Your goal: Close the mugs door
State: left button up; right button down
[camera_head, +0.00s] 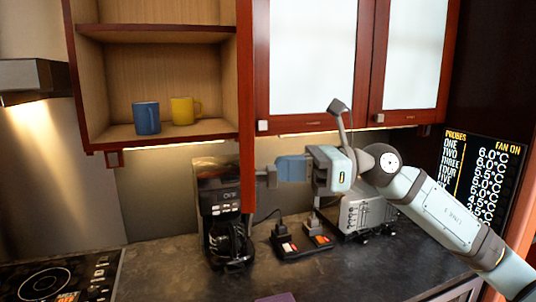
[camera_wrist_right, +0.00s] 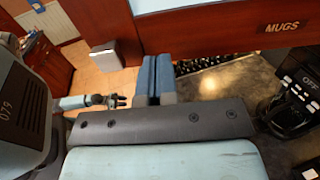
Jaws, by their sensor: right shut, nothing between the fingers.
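The mugs door (camera_head: 247,110) stands open, seen nearly edge-on at the right side of the open cabinet (camera_head: 88,85). In the wrist view its red lower rail carries a MUGS label (camera_wrist_right: 283,27). A blue mug (camera_head: 146,118) and a yellow mug (camera_head: 182,111) stand on the cabinet's lower shelf. My right gripper (camera_head: 266,177) is shut and empty, at the right of the door's lower part; in the wrist view its fingertips (camera_wrist_right: 156,58) meet the rail, but contact is unclear. My left gripper (camera_wrist_right: 119,101) shows small in the wrist view, its fingers apart and empty.
A coffee maker (camera_head: 222,205) stands on the counter (camera_head: 185,275) below the door. Closed glass-front doors (camera_head: 312,60) hang at the right. A stovetop (camera_head: 60,280) is at the left.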

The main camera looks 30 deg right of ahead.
aim_at(268, 169)
pick_arm(q)
notch_tip(268, 169, up, 2)
jog(key=shift+r+p, duration=0.2)
jog(key=shift+p, duration=0.45)
pick_arm(e)
jog(key=x, duration=0.3)
jog(key=shift+a, duration=0.15)
pick_arm(q)
jog(key=shift+a+f, duration=0.1)
jog(key=shift+f, duration=0.05)
pick_arm(e)
jog(key=shift+w+a, duration=0.1)
